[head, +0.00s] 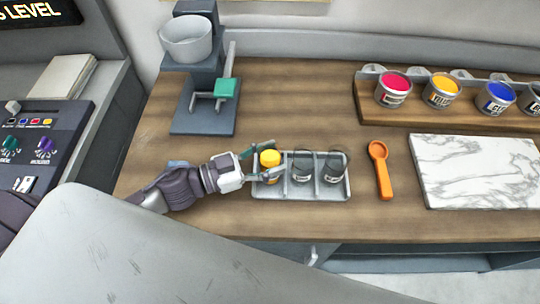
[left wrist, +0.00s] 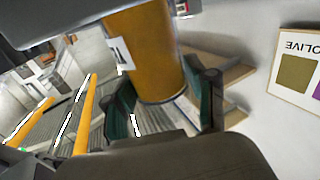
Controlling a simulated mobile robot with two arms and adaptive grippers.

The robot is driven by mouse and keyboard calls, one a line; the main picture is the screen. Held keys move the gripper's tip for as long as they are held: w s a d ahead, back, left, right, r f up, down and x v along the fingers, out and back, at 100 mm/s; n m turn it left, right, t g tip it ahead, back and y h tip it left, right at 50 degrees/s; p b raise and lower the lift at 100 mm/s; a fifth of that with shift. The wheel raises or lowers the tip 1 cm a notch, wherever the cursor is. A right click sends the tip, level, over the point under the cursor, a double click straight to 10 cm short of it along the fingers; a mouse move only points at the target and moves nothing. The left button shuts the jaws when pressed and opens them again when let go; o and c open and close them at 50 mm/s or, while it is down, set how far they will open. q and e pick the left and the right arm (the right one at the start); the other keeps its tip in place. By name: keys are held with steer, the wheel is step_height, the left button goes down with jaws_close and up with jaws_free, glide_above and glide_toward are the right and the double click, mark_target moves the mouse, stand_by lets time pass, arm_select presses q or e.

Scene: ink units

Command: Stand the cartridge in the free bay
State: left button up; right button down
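The cartridge (head: 270,159) has a yellow cap and stands about upright at the left bay of the grey three-bay tray (head: 318,194). Whether its base rests on the bay floor is hidden. The other two bays hold clear-topped grey cartridges, one in the middle (head: 302,165) and one at right (head: 335,167). My left gripper (head: 266,162) comes in from the left with its fingers spread either side of the yellow cartridge. In the left wrist view the orange-yellow cartridge (left wrist: 150,55) fills the top middle, with gaps between it and the teal-padded fingers (left wrist: 165,102). My right gripper is not in view.
An orange scoop (head: 381,170) lies right of the tray, then a marble slab (head: 475,170). A rack (head: 455,119) of paint cans stands behind. A stand with a grey bowl (head: 188,40) and teal block is at back left. Bare wood lies behind the tray.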

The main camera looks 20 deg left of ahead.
mark_target(260, 162)
arm_select(q)
steer(key=shift+o, duration=0.8)
steer(key=shift+r, duration=0.25)
steer(key=v, duration=0.2)
steer(key=b+v, duration=0.1)
steer(key=v, duration=0.3)
steer(key=shift+s+f+b, duration=0.1)
steer(key=shift+f+b, duration=0.15)
steer(key=shift+b, duration=0.15)
steer(key=shift+s+a+r, duration=0.15)
steer(key=shift+s+a, duration=0.25)
steer(key=shift+a, duration=0.2)
